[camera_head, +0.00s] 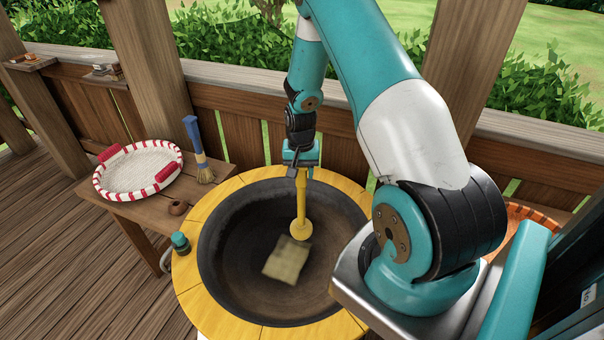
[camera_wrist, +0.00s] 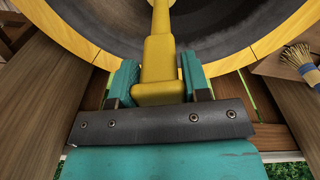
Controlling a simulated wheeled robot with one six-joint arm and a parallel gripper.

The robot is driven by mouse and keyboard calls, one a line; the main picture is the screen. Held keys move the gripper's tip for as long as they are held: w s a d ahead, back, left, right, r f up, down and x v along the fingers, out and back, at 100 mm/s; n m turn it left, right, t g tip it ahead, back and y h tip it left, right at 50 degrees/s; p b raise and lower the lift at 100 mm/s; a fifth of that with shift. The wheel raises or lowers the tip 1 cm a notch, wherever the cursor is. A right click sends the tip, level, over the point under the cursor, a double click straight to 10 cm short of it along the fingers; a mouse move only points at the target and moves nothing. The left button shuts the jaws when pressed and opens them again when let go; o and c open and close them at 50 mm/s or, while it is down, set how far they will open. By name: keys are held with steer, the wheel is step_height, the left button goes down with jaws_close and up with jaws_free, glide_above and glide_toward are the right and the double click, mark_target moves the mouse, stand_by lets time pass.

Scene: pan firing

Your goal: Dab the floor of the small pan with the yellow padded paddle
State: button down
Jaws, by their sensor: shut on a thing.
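My gripper (camera_head: 302,166) is shut on the handle of the yellow paddle (camera_head: 301,205) and holds it upright, pointing down over the pan. The wrist view shows the yellow handle (camera_wrist: 158,58) between the two teal fingers. The paddle ends in a round yellow head (camera_head: 301,229), seen against the pan's inside. The pan (camera_head: 235,275) is a wide, dark, round bowl set in a yellow rim. A pale yellow-beige square (camera_head: 286,260) shows over its floor, just below the paddle head. I cannot tell whether the head touches the square or the floor.
A teal-capped jar (camera_head: 181,242) stands by the pan's left rim. A wooden railing (camera_head: 235,92) runs behind.

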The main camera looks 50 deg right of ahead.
steer(key=shift+r+p, duration=0.8)
steer(key=shift+r, duration=0.75)
step_height(320, 180, up, 10)
steer(key=p, duration=0.6)
steer(key=shift+p, duration=0.3)
steer(key=shift+f, duration=0.15)
